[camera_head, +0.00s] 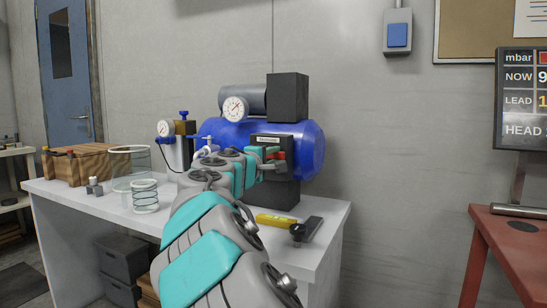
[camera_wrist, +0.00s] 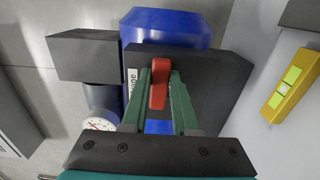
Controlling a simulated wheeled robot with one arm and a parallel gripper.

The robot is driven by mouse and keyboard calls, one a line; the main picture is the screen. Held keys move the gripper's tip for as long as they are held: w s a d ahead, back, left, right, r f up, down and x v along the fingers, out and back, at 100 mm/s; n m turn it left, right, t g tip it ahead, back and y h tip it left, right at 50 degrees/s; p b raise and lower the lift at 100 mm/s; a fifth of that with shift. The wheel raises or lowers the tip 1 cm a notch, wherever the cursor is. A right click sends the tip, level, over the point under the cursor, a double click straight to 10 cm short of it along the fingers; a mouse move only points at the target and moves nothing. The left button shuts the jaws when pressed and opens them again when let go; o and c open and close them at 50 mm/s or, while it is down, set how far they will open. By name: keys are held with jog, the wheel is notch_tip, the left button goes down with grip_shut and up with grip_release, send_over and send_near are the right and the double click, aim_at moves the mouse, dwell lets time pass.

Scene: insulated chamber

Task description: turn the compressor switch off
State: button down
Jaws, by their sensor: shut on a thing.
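The compressor (camera_head: 305,150) is a blue tank with a black motor block on top and a gauge. It stands on the white bench. Its dark switch box (camera_head: 271,142) with a white label faces my arm. A red switch lever (camera_wrist: 159,82) sticks out from the box, also showing in the head view (camera_head: 278,155). My gripper (camera_wrist: 160,85) is at the box, with its two green fingers on either side of the lever. It is shut on the lever. In the head view my gripper (camera_head: 274,160) hides part of the box front.
On the bench (camera_head: 335,222) lie a yellow level (camera_head: 275,220) and a dark tool (camera_head: 308,230) to the right. Glass jars (camera_head: 145,197) and a wooden crate (camera_head: 80,168) stand left. A red table (camera_head: 515,235) is at far right.

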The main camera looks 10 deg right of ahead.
jog(key=shift+f+b, duration=0.25)
jog(key=shift+b, duration=0.2)
jog(key=shift+w+a+f+m+b, duration=0.35)
jog(key=shift+a+f+m+b, duration=0.15)
jog(key=shift+m+b, duration=2.25)
jog(key=shift+w+a+f+m+b, duration=0.3)
jog(key=shift+a+f+m+b, duration=0.2)
jog(key=shift+m+b, duration=2.3)
jog(key=shift+w+a+f+m+b, duration=0.5)
jog(key=shift+m+b, duration=1.6)
jog(key=shift+m, duration=1.25)
jog(key=shift+s+d, duration=0.1)
jog(key=shift+s, duration=0.05)
jog(key=c, duration=0.7)
grip_release()
